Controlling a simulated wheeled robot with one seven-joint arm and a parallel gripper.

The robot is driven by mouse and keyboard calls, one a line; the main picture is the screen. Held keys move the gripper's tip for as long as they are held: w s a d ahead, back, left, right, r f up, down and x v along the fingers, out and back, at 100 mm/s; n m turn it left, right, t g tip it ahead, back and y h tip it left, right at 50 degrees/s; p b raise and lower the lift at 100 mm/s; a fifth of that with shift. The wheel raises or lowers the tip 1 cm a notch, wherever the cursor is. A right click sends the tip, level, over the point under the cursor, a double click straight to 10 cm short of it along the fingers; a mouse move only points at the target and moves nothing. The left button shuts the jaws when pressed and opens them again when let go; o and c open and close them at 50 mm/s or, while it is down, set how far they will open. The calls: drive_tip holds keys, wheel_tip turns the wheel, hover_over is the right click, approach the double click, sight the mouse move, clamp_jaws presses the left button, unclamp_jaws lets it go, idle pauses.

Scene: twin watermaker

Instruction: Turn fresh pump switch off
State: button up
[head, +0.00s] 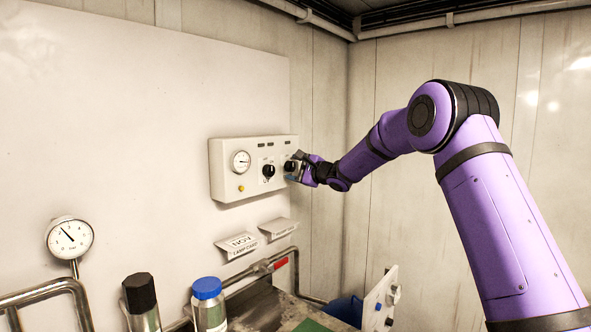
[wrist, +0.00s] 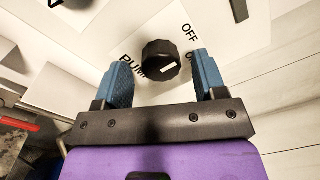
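In the wrist view a round black knob (wrist: 160,60) with a white mark sits on the white panel. The mark is on its lower right side. The letters "PUM" show left of it and "OFF" above right; more lettering is partly hidden by the right finger. In the head view this appears to be the right knob (head: 291,166) on the wall control box (head: 225,172). My gripper (wrist: 161,75) is open, with one blue finger on each side of the knob. Gaps show between fingers and knob. It also shows in the head view (head: 294,171).
A second black knob (head: 268,171), a small gauge (head: 241,161) and a yellow button (head: 241,189) are on the same box. Paper holders (head: 238,245) hang below it. A larger gauge (head: 69,239), pipes and a blue-capped bottle (head: 208,305) stand lower left.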

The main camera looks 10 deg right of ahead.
drive_tip(key=v, duration=1)
drive_tip(key=shift+s+d, duration=0.3)
drive_tip(key=s+a+r+n+g, duration=0.1)
drive_tip(key=s+a+n+g, duration=0.2)
drive_tip(key=s, duration=0.6)
drive_tip(key=s+a+r+n+g, duration=0.1)
drive_tip(key=s+a+n+g, duration=0.25)
drive_tip(key=s, duration=0.55)
drive_tip(key=s+a+r+n+g, duration=0.2)
drive_tip(key=s+a+n, duration=0.15)
drive_tip(key=s, duration=0.45)
drive_tip(key=s+d+f+n+h, duration=0.2)
drive_tip(key=s+d+h, duration=0.1)
drive_tip(key=s, duration=0.6)
drive_tip(key=s+d+f+n+g+h, duration=0.1)
drive_tip(key=s+d+f+n+h, duration=0.1)
drive_tip(key=s, duration=0.7)
drive_tip(key=s+d+f+n+h, duration=0.2)
drive_tip(key=s+d+h, duration=0.3)
drive_tip(key=s, duration=0.4)
drive_tip(key=shift+d+f, duration=0.25)
drive_tip(key=shift+f, duration=0.5)
